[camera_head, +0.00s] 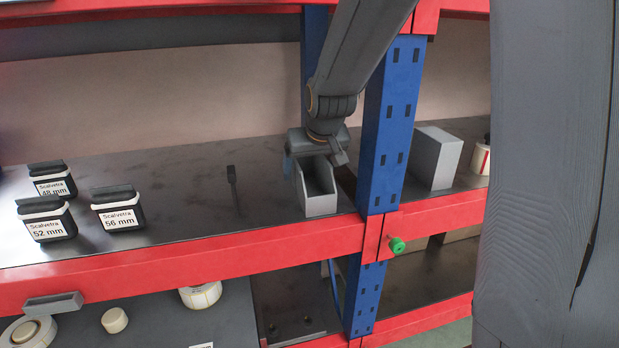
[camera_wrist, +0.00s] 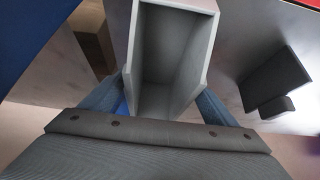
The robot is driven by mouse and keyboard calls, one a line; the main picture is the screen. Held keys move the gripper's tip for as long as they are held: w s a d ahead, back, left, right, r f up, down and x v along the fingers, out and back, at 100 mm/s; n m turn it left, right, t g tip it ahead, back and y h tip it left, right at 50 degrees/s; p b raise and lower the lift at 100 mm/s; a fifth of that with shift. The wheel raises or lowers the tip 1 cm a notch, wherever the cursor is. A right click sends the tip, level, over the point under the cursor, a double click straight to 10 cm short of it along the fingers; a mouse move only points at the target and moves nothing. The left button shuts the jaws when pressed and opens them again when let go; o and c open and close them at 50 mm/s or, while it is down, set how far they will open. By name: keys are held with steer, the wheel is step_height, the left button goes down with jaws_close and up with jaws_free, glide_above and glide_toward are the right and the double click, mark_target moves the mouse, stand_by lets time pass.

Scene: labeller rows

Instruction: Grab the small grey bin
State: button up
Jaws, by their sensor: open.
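The small grey bin (camera_head: 318,190) stands upright on the dark upper shelf, close to the blue upright and behind the red front beam. It is open at the top and looks empty. In the wrist view the bin (camera_wrist: 170,55) fills the upper middle. My gripper (camera_head: 302,168) is at the bin's back end in the head view. In the wrist view my gripper (camera_wrist: 163,95) has its blue fingers apart, one on each side of the bin. I cannot tell whether the fingers touch its walls; their tips are partly hidden.
The perforated blue upright (camera_head: 390,125) stands right of the bin, with a larger grey box (camera_head: 437,158) beyond it. A thin dark tool (camera_head: 233,185) is left of the bin. Several labelled black containers (camera_head: 118,208) stand farther left. The red beam (camera_head: 200,262) edges the shelf.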

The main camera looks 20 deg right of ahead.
mark_target(306, 183)
steer(key=shift+p+x, duration=0.5)
steer(key=shift+x, duration=1.35)
steer(key=shift+c, duration=0.4)
steer(key=c, duration=1.3)
steer(key=shift+o, duration=0.2)
